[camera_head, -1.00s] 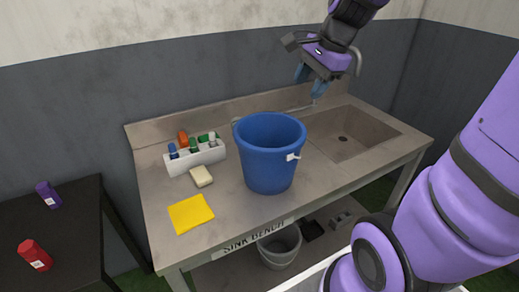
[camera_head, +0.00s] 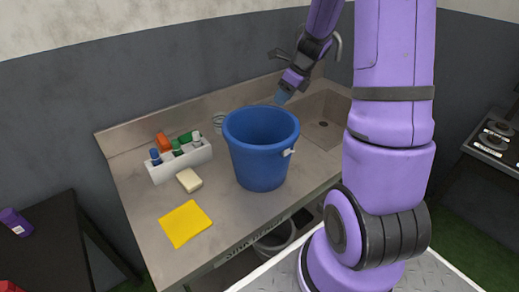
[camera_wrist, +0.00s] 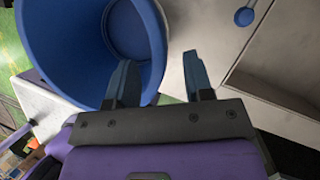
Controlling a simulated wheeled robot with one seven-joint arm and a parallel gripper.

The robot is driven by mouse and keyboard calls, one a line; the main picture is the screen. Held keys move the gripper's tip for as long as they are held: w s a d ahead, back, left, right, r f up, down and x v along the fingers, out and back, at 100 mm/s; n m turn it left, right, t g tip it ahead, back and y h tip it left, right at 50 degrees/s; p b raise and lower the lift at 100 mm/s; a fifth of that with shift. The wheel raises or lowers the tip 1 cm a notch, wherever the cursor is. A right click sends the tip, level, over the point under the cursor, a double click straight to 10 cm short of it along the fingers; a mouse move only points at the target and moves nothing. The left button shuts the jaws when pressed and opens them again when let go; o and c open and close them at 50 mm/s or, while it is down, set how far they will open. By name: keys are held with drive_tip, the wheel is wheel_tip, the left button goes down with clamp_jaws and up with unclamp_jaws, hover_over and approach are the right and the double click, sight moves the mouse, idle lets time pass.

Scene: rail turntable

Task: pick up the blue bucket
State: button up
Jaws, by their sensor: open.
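The blue bucket (camera_head: 258,160) stands upright and empty on the sink bench (camera_head: 135,190), left of the sink basin (camera_head: 325,112). A small white piece shows on its right side. My gripper (camera_head: 282,98) is open, pointing down at the bucket's far right rim in the head view. In the wrist view the bucket's open mouth (camera_wrist: 75,50) fills the upper left. One finger of my gripper (camera_wrist: 160,72) overlaps the mouth and the other lies outside the rim, so the wall passes between them in the picture. I cannot tell whether the fingertips are below the rim.
A white caddy (camera_head: 180,163) with several bottles, a sponge (camera_head: 189,180) and a yellow cloth (camera_head: 186,223) lie left of the bucket. A grey bucket (camera_head: 277,243) is under the bench. A dark table (camera_head: 50,245) stands at left. The wall is close behind the bench.

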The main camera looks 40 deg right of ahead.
sight(275, 114)
drive_tip(key=shift+x, duration=3.6)
drive_tip(key=shift+s, duration=0.15)
clamp_jaws()
